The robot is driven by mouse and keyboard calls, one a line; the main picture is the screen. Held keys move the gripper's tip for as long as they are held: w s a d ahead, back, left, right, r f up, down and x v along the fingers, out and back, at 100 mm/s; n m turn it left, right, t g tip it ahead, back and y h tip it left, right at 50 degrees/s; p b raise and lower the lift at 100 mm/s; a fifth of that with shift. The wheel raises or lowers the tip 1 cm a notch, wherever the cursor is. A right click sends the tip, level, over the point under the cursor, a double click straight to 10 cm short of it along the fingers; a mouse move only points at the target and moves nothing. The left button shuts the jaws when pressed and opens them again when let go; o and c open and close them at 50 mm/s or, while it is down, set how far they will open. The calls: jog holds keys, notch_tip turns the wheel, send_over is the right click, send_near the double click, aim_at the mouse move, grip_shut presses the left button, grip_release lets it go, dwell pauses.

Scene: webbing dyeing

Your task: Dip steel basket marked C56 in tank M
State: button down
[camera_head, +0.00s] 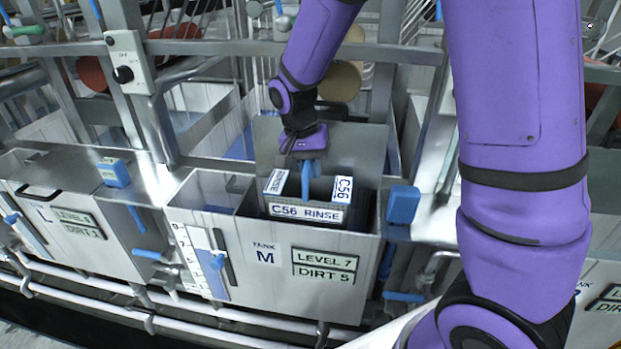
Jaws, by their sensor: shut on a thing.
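The steel basket marked C56 (306,212) has white labels reading "C56 RINSE" on its front and "C56" on its side. It sits within the opening of tank M (226,240), in the right part, with its upper portion showing above the front rim. Its lower part is hidden by the tank's front wall, so I cannot tell how deep it is. My gripper (306,180), with blue fingers, points down into the basket's middle and is shut on it; the exact grip spot is small and partly hidden. Tank M's front plates read "LEVEL 7" and "DIRT 5".
Tank L (70,243) stands to the left, with plates that look like "LEVEL 5" and "DIRT 1". A metal rail (230,47) and uprights stand behind the tanks. Blue blocks (403,204) sit at the tank sides. White pipes (180,318) run along the front.

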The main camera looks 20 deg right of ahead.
jog(key=shift+r, duration=3.65)
jog(key=shift+a, duration=0.1)
